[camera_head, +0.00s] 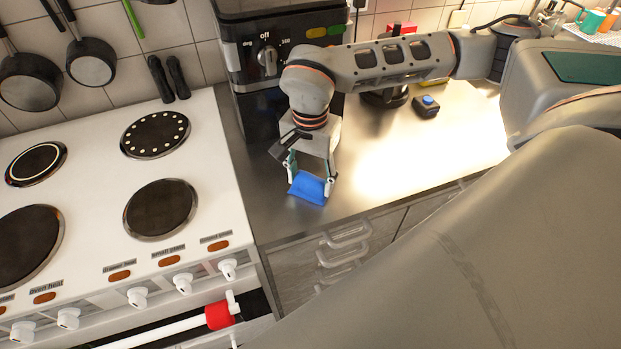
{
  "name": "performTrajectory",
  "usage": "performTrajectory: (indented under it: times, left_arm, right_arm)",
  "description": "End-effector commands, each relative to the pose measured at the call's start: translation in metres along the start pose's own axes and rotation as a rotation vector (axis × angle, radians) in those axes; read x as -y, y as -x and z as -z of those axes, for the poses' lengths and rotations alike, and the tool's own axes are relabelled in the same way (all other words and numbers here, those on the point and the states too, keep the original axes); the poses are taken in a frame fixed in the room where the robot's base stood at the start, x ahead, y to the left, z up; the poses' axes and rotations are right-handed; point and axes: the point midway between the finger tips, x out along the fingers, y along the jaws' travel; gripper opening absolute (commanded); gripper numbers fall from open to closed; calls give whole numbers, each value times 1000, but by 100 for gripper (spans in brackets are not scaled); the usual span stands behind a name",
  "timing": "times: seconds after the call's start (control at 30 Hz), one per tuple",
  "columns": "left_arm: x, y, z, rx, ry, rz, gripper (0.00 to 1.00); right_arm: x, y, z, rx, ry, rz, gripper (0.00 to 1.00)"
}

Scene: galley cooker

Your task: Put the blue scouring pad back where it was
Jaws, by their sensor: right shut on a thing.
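The blue scouring pad (309,188) is at the steel counter (272,219), just right of the cooker and near the counter's front edge. My right gripper (310,184) reaches down from above and is shut on the pad, one finger at each side. I cannot tell whether the pad touches the counter or is held slightly above it. My left gripper is not in view.
A white cooker (215,190) with several dark hotplates fills the left. A black appliance with a dial (267,57) stands behind my right gripper. A small dark block with a blue top (427,105) sits further right. The counter between is clear.

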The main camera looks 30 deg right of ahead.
Motion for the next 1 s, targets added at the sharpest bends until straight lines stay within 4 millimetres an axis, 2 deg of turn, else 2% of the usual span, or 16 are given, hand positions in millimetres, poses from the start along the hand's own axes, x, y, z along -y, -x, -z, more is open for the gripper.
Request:
performTrajectory:
  times: [0.27, 0.3, 0.33, 0.37, 0.77, 0.87, 1.0]
  left_arm:
    - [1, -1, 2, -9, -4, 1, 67]
    - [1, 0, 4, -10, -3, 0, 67]
    - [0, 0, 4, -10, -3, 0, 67]
    - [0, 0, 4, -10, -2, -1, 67]
    - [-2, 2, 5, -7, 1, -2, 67]
    - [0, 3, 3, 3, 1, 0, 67]
    - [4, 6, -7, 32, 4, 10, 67]
  right_arm:
    - [0, -3, 0, 0, 1, 1, 31]
    - [0, -2, 0, 0, 1, 1, 58]
    - [0, -2, 0, 0, 1, 1, 66]
    - [0, -2, 0, 0, 1, 1, 67]
    - [0, 2, 0, 0, 1, 0, 67]
    - [1, 14, 0, 0, 2, 3, 67]
    - [1, 41, 0, -2, 2, 5, 67]
